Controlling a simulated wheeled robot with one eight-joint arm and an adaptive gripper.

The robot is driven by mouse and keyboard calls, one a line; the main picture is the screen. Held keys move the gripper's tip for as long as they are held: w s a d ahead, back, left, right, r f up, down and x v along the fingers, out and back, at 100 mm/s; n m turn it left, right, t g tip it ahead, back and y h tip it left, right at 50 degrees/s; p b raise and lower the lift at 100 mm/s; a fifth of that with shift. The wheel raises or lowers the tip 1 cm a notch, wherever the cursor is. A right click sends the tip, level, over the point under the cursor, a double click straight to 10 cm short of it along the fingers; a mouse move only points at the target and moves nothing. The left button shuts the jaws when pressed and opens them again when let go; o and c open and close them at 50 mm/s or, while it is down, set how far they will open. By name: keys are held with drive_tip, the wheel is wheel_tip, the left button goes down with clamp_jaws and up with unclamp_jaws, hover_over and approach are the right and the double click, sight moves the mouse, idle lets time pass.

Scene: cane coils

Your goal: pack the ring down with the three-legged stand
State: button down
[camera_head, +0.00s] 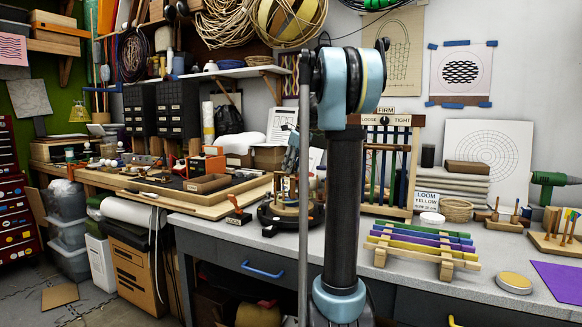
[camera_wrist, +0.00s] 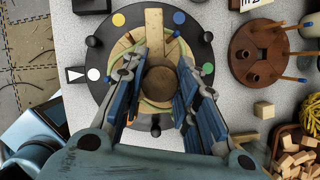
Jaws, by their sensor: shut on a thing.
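A dark round base (camera_wrist: 101,38) with white, yellow, blue and green dots lies below my gripper (camera_wrist: 163,72) in the wrist view. In the head view this base (camera_head: 272,217) sits on the bench, partly behind my arm. A pale greenish-tan ring (camera_wrist: 186,47) lies on the base, largely covered. My gripper is shut on a wooden piece with a round brown top (camera_wrist: 160,88), which appears to be the three-legged stand. Its legs are mostly hidden, and I cannot tell whether it touches the ring. In the head view my gripper (camera_head: 291,155) is above the base.
A small wooden cube (camera_wrist: 264,110) and a basket of blocks (camera_wrist: 297,158) lie nearby. A wooden rack with coloured slats (camera_head: 424,246) stands at right on the bench.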

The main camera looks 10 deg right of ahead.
sight(292, 174)
drive_tip(key=shift+f, duration=2.1)
